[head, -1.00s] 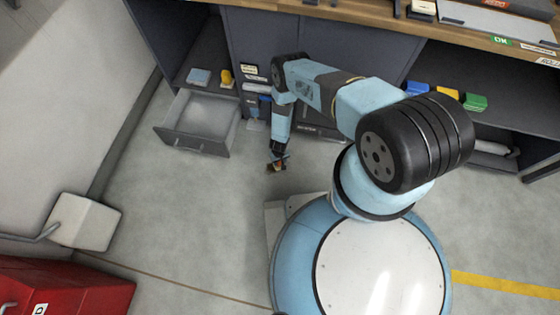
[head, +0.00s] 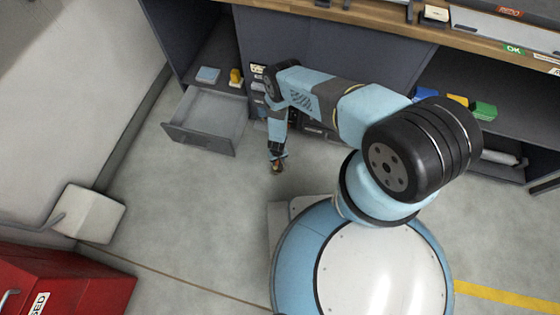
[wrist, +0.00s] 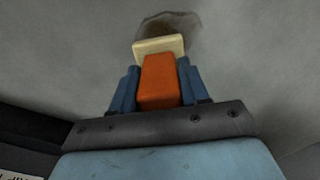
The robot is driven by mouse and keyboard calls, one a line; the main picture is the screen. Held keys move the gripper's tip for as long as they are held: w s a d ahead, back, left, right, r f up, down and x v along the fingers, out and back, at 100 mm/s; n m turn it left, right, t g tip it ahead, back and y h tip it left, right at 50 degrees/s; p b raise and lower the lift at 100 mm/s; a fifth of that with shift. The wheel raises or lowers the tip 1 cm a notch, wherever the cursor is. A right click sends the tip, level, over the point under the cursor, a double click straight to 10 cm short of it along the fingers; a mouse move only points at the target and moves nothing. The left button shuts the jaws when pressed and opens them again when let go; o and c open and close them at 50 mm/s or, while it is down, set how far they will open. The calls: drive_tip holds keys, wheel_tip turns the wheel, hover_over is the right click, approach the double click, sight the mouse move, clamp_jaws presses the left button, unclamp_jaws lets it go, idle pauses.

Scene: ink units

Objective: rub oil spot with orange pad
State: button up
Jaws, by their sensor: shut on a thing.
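The orange pad (wrist: 160,82) has a cream block (wrist: 159,46) at its far end. My gripper (wrist: 156,88) is shut on its orange part, with one blue finger on each side. The oil spot (wrist: 178,22) is a dark brownish patch on the grey floor. In the wrist view it shows just beyond the cream end, which overlaps and hides part of it. I cannot tell whether the pad touches the floor. In the head view my gripper (head: 277,158) points down at the floor in front of the cabinets, and the pad is small and mostly hidden there.
An open, empty-looking drawer (head: 207,118) juts out left of my arm. A workbench (head: 350,16) with cabinets runs along the back. A red box (head: 75,285) and a white block on a bar (head: 90,213) stand at left. Floor around the gripper is clear.

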drive_tip(key=shift+w+a+f, duration=0.1)
drive_tip(key=shift+w+a, duration=0.2)
drive_tip(key=shift+a, duration=0.45)
drive_tip(key=shift+w+a, duration=0.25)
drive_tip(key=shift+a, duration=0.5)
drive_tip(key=shift+s+d+f, duration=0.1)
drive_tip(key=shift+s+d, duration=0.2)
drive_tip(key=shift+d, duration=0.55)
drive_tip(key=shift+s+d+f, duration=0.1)
drive_tip(key=shift+s+d, duration=0.2)
drive_tip(key=shift+d, duration=0.55)
drive_tip(key=shift+r, duration=0.1)
drive_tip(key=shift+r, duration=2.95)
drive_tip(key=shift+r, duration=0.1)
drive_tip(key=shift+r, duration=1.4)
